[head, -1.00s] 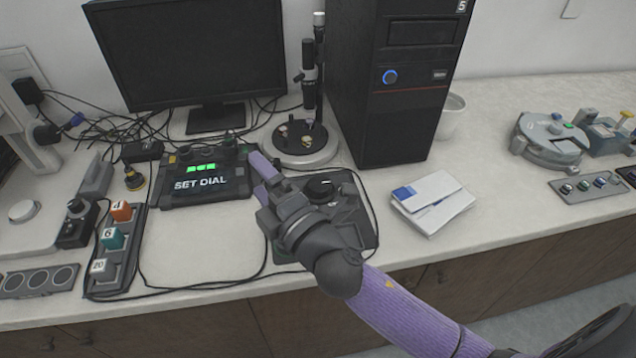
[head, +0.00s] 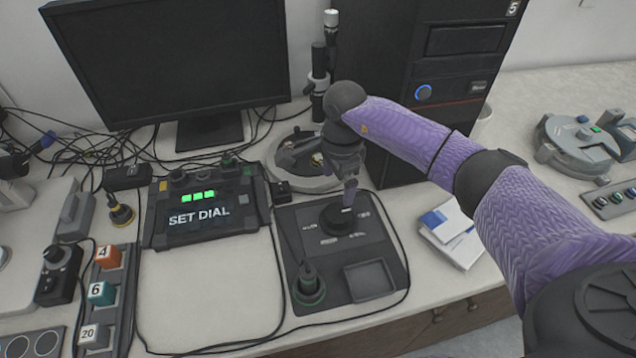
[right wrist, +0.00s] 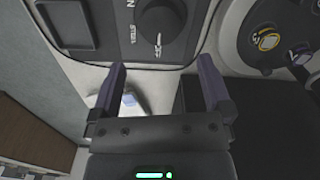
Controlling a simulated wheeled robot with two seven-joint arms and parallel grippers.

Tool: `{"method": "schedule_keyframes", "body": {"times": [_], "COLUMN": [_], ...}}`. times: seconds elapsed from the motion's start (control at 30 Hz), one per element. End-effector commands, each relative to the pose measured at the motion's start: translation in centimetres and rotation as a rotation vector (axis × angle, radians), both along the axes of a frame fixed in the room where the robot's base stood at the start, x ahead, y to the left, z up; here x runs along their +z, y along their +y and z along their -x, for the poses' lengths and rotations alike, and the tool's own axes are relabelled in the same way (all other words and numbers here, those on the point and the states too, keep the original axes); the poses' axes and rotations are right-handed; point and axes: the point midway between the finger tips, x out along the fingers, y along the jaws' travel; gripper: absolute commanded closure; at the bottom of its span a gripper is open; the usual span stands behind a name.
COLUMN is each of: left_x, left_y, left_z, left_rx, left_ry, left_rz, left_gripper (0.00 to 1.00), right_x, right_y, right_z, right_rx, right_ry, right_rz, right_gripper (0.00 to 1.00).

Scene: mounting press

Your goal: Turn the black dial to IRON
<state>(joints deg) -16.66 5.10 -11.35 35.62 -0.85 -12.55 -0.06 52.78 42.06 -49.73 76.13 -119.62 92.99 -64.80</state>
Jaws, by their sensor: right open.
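The black dial (head: 338,219) sits on a dark panel (head: 300,245) in front of the PC tower. Labels around it are too small to read surely in the head view. The right wrist view shows the dial (right wrist: 162,20) at the top, with a white pointer mark on it and partly readable lettering beside it. My right gripper (head: 335,174) is above the panel's back edge, pointing down, with one finger near the dial's far side. In the right wrist view its fingers (right wrist: 161,68) are spread and empty, apart from the dial. My left gripper is not in view.
A display (head: 200,214) left of the panel reads SET DIAL with green bars. A dark plug-like knob (head: 308,285) and a square recess (head: 368,280) are on the panel's front. The PC tower (head: 430,75) and microscope (head: 320,80) stand behind. A cable loops around the panel.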

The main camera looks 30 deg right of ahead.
Motion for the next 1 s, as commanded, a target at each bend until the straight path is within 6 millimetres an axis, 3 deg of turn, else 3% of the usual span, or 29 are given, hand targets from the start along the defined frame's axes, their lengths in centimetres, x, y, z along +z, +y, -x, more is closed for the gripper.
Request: {"method": "schedule_keyframes", "body": {"times": [0.17,0.4,0.5,0.87,1.0], "left_x": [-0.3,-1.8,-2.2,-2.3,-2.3], "left_y": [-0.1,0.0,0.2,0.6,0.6], "left_z": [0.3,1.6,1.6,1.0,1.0], "left_rx": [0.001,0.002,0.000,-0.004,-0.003], "left_ry": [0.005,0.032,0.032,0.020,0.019], "left_rz": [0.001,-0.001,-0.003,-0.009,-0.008], "left_gripper": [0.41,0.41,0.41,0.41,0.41], "right_x": [-1.4,-7.3,-9.0,-9.9,-9.9], "right_y": [-0.3,-0.2,-0.2,-0.2,-0.2], "right_z": [0.1,0.2,0.2,0.1,0.1], "right_rx": [-0.001,-0.001,-0.002,-0.001,-0.001], "right_ry": [0.010,0.009,0.007,0.004,0.004], "right_rz": [0.013,0.009,0.009,0.009,0.009], "right_gripper": [0.00,0.00,0.00,0.00,0.28]}}
